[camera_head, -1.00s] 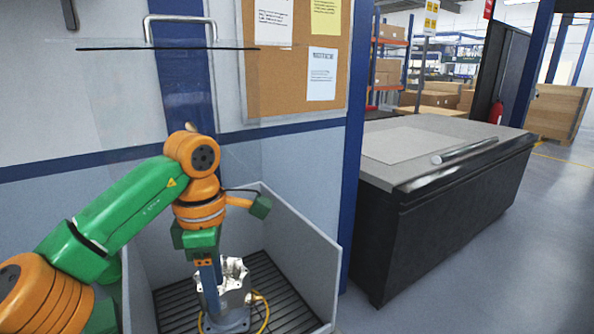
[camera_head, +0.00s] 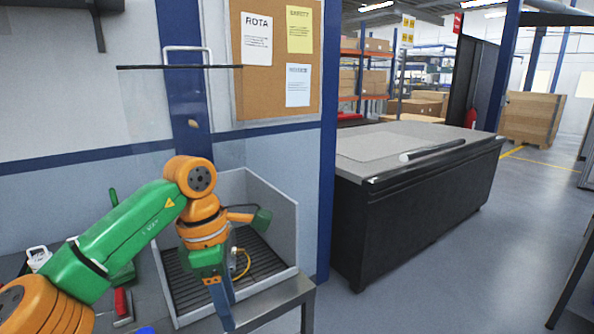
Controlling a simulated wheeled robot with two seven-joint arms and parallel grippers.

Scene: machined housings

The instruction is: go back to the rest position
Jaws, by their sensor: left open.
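My left arm comes in from the left. Its gripper (camera_head: 222,304) points down in front of the grey-walled box (camera_head: 272,207) and its front edge. The gripper is open, and I see nothing between its fingers. The slatted floor of the box shows behind it. The metal housing is mostly or fully hidden behind my left arm; a yellow loop (camera_head: 242,264) shows beside the arm inside the box. My right gripper is not in view.
A clear panel with a handle (camera_head: 187,50) is raised above the box. A workbench edge (camera_head: 275,303) runs below it, with a red-handled item (camera_head: 121,302) at left. A black cabinet (camera_head: 415,208) stands to the right. Open floor lies at right.

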